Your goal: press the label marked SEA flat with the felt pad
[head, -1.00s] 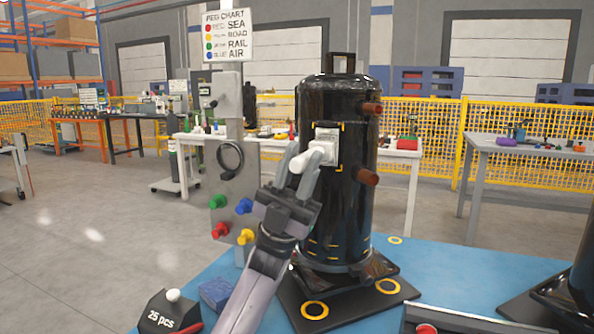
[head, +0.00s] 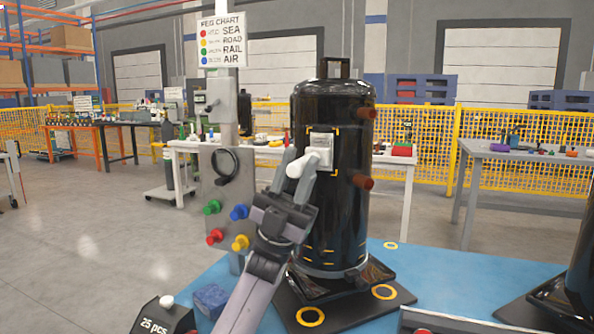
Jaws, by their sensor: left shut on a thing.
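The black compressor (head: 343,215) stands upright on its black base plate on the blue pallet top. A pale label (head: 321,146) sits on its front inside yellow corner marks; its print is too small to read. My left gripper (head: 298,168) is in front of the compressor, shut on a white cylindrical piece that looks like the felt pad (head: 303,164). The pad's far end is at the label's lower left and covers part of it; I cannot tell whether they touch. The peg chart (head: 221,42) lists SEA beside a red dot. My right gripper is not in view.
A grey panel (head: 217,180) left of my gripper carries red, green, blue and yellow pegs and a black ring. A blue block (head: 211,300) and a black "25 pcs" box (head: 160,318) are at the front left. Another black compressor (head: 583,250) is at the right edge.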

